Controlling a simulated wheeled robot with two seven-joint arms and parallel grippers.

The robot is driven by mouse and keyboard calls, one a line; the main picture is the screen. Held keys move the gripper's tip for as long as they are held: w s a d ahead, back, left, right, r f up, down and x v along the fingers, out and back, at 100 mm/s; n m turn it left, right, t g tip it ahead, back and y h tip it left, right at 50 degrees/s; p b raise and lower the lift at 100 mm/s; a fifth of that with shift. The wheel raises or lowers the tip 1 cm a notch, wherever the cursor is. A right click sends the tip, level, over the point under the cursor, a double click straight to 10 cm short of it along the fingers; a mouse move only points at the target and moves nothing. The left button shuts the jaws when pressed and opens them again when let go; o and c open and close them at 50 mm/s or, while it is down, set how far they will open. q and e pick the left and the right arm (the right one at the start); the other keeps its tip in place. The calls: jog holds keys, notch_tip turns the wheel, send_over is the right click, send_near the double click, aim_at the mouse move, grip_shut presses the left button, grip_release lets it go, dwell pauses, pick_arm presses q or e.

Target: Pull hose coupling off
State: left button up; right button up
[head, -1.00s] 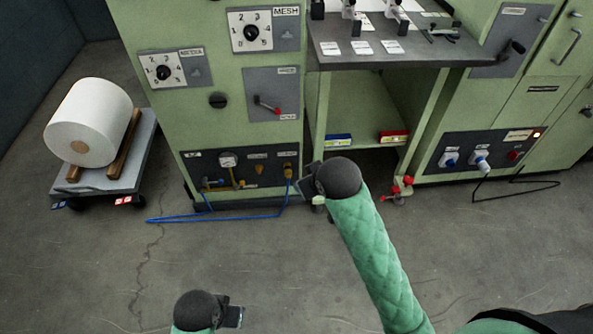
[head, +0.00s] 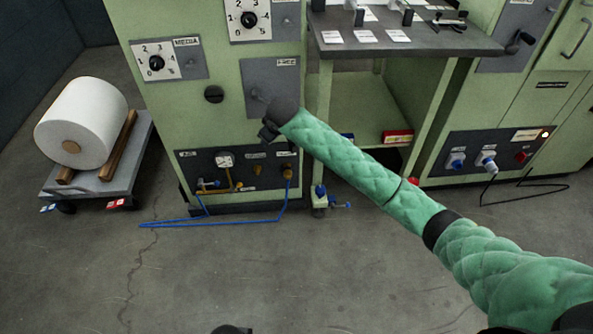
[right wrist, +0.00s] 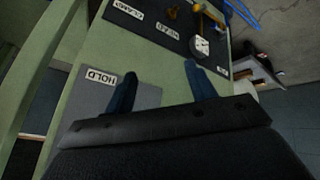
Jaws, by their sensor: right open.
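The dark air panel (head: 240,176) is low on the green cabinet. Only a dark bit of my left gripper (head: 232,330) shows.
A cart (head: 95,188) with a white roll (head: 84,122) stands at the left. A bench (head: 400,38) with a shelf stands right of the cabinet. A red box (head: 397,137) is on the shelf. A blue-handled valve (head: 321,192) is near the bench leg. The floor in front is mostly clear.

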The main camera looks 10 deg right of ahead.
jog(key=w+d+f+m+g, duration=0.1)
jog(key=w+d+f, duration=0.25)
jog(key=f, duration=0.45)
jog(key=m+g+y, duration=0.1)
jog(key=m+y, duration=0.1)
jog(key=m, duration=0.7)
send_near(289, 171)
notch_tip(289, 171, down, 2)
jog(key=b+x, duration=0.2)
jog(key=x, duration=0.6)
jog(key=shift+w+a+r, duration=0.15)
jog(key=shift+w+r, duration=0.05)
pick_arm(q)
jog(key=w+d+f+t, duration=0.1)
jog(key=w+f+t, duration=0.1)
jog(key=f, duration=0.3)
jog(key=w+d+f+t+h, duration=0.1)
jog(key=w+d+f+t, duration=0.1)
jog(key=f, duration=0.4)
jog(key=shift+d+n+t+h, duration=0.3)
jog(key=shift+n+t, duration=0.1)
jog(key=shift+t, duration=0.5)
pick_arm(e)
jog(key=shift+w+f, duration=0.1)
pick_arm(q)
jog(key=shift+f, duration=0.1)
